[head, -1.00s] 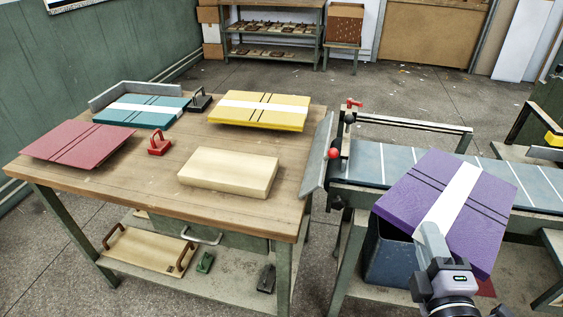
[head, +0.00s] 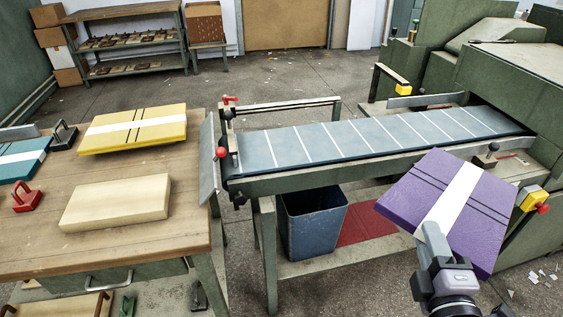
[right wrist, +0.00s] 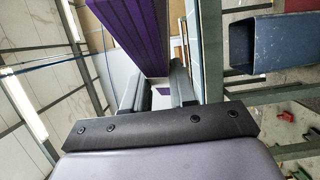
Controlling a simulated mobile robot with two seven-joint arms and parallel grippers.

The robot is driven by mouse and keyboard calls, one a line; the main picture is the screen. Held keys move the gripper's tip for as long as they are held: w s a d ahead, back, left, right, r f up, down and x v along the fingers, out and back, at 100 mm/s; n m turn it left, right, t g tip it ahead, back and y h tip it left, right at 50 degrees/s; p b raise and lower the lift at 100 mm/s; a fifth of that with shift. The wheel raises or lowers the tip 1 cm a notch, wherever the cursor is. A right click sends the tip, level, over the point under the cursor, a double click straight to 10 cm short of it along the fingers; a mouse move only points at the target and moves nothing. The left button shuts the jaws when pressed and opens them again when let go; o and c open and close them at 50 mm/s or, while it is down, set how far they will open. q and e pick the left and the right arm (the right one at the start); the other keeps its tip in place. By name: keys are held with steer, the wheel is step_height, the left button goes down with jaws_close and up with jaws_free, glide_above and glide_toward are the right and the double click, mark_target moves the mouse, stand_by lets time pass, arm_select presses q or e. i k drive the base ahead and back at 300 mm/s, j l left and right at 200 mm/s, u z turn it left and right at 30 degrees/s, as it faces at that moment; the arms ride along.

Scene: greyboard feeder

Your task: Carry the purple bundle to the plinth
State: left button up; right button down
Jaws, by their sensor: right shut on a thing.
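The purple bundle (head: 398,201), a flat slab with a white band and dark straps, is in my right gripper (head: 432,238) at the lower right of the head view. The gripper is shut on its near edge, and the bundle hangs tilted in the air in front of the conveyor. In the right wrist view the purple bundle (right wrist: 128,30) extends away beyond the fingers of my right gripper (right wrist: 163,88). A pale block (head: 115,202) lies on the wooden table and may be the plinth; I cannot tell for sure. My left gripper is not in view.
The wooden table (head: 40,249) also holds a yellow bundle (head: 165,137), a teal bundle (head: 12,167) and a red-handled tool (head: 27,200). A conveyor (head: 300,144) runs right from the table, with a blue bin (head: 312,228) below. Grey-green machinery (head: 480,78) stands right.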

mark_target(117, 196)
steer(key=j+z, duration=0.1)
steer(key=z, duration=0.35)
steer(key=k+j+z, duration=0.1)
steer(key=z, duration=0.35)
steer(key=k+z, duration=0.1)
steer(key=z, duration=0.4)
steer(key=j+z, duration=0.15)
steer(key=z, duration=0.3)
steer(key=k+z, duration=0.75)
steer(key=k+l+z, duration=0.1)
steer(key=k+z, duration=0.25)
steer(key=k+j+u, duration=0.15)
steer(key=k+u, duration=0.15)
steer(key=u, duration=0.65)
steer(key=j+u, duration=0.15)
steer(key=u, duration=0.3)
steer(key=k+j+u, duration=0.1)
steer(key=u, duration=0.85)
steer(key=j+u, duration=0.15)
steer(key=u, duration=0.8)
steer(key=i+j, duration=0.05)
